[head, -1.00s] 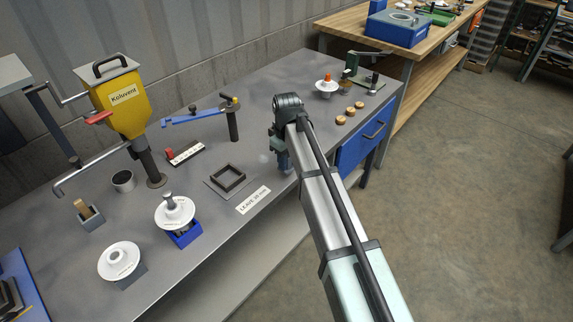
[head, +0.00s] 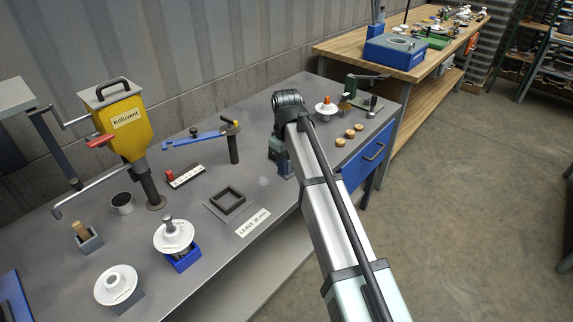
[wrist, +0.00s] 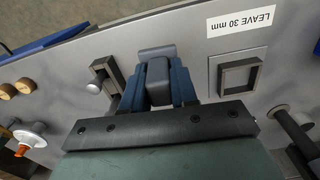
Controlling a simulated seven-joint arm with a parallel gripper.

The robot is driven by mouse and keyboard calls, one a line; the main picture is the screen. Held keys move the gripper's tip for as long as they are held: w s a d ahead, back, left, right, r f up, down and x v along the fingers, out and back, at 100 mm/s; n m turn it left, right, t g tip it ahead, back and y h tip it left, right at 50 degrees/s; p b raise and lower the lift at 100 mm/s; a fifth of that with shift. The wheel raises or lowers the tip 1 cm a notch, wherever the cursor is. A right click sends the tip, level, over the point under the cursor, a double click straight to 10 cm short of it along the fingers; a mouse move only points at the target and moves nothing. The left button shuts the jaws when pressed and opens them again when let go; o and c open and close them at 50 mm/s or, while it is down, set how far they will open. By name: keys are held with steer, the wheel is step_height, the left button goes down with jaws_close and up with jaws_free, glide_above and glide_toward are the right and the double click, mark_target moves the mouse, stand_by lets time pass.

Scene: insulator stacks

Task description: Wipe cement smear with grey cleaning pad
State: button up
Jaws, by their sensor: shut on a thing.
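My gripper (wrist: 158,88) points down at the bench, its two blue fingers shut on a grey pad (wrist: 156,54). In the head view my gripper (head: 281,165) is near the front edge of the grey bench, mostly behind my own arm, and the pad cannot be made out. A faint pale patch (head: 264,182), perhaps the cement smear, lies on the bench just left of my gripper. I cannot tell whether the pad touches the bench.
A square dark frame (head: 228,200) and a "LEAVE 30 mm" label (head: 252,223) lie to the left. Wooden discs (head: 349,134) and a white insulator (head: 325,108) are to the right. A yellow machine (head: 122,125) stands at the left.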

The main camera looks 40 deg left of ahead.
steer(key=shift+c, duration=1.4)
steer(key=w+a+f, duration=0.2)
steer(key=w+a, duration=0.2)
steer(key=a, duration=0.7)
steer(key=shift+s+f, duration=0.15)
steer(key=shift+f, duration=3.35)
steer(key=shift+s+f, duration=0.3)
steer(key=shift+s, duration=0.2)
steer(key=shift+s+f, duration=0.25)
steer(key=shift+s, duration=0.25)
jaws_close()
steer(key=shift+s, duration=2.2)
steer(key=shift+w, duration=3.3)
step_height(320, 180, up, 8)
steer(key=shift+s, duration=0.1)
